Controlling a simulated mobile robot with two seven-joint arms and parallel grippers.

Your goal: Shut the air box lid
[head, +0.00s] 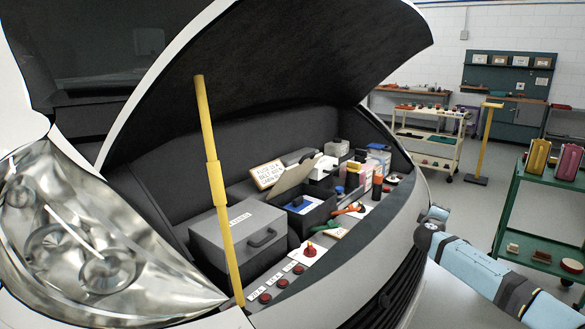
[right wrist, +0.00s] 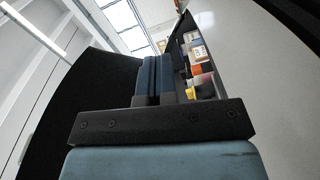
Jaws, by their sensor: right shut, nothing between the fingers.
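The air box (head: 318,217) is an open dark box in the engine bay, with a blue and white insert (head: 302,205) inside. Its lid (head: 294,174) stands raised and tilted at the back of the box. My right arm reaches in from the lower right in the head view, its end just outside the bay's right edge, apart from the lid. My right gripper (right wrist: 153,80) shows in the right wrist view with its blue fingers together and empty. Its fingertips are not clear in the head view. My left gripper is not in view.
A yellow prop (head: 213,180) stands at the bay's front left under the raised hood (head: 290,60). A grey handled box (head: 238,238) sits left of the air box. Bottles and caps (head: 377,186) crowd the right side. A green cart (head: 515,190) stands at far right.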

